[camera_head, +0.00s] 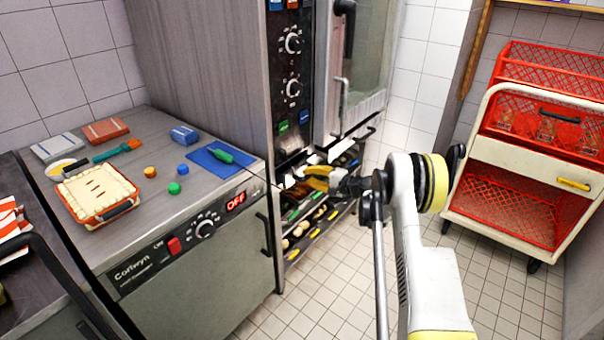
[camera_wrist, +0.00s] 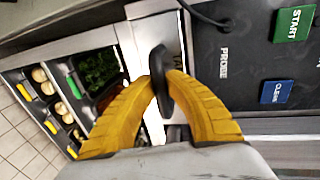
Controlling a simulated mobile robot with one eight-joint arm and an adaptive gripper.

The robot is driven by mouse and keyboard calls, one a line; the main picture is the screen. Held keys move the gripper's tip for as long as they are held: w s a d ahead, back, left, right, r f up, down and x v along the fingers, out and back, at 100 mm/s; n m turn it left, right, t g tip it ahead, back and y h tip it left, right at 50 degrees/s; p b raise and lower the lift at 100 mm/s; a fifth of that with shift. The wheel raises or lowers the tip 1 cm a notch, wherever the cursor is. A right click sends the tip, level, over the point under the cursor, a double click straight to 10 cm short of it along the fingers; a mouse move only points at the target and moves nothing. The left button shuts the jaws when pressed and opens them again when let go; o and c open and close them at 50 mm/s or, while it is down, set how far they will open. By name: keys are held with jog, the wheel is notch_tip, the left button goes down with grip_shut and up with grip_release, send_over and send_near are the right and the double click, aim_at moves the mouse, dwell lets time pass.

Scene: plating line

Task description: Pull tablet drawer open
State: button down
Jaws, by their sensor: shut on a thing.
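My gripper (camera_head: 318,180) is low in front of the tall steel oven. In the wrist view its yellow fingers are shut on a small dark handle (camera_wrist: 160,72). The handle is on a pale metal front, the tablet drawer (camera_wrist: 175,107), beside a partly hidden label starting "TA". In the head view my gripper and arm hide most of the drawer, just below the oven's control panel (camera_head: 291,75). I cannot tell how far the drawer stands out.
A rack of food bins (camera_head: 305,222) stands below, close to my gripper. START (camera_wrist: 291,24) and CLEAN (camera_wrist: 276,92) buttons are near the fingers. A Corwyn counter unit (camera_head: 190,255) with a pie (camera_head: 97,193) stands left. A red-basket cart (camera_head: 525,150) stands right; tiled floor is clear between.

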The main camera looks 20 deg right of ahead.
jog(key=f+v, duration=0.1)
jog(key=v, duration=0.7)
jog(key=shift+d+f, duration=0.15)
jog(key=shift+f, duration=0.2)
jog(key=c, duration=1.9)
grip_release()
jog(key=shift+s+r, duration=0.1)
jog(key=shift+s, duration=0.15)
jog(key=o, duration=0.5)
jog(key=shift+w, duration=0.1)
jog(key=v, duration=1.2)
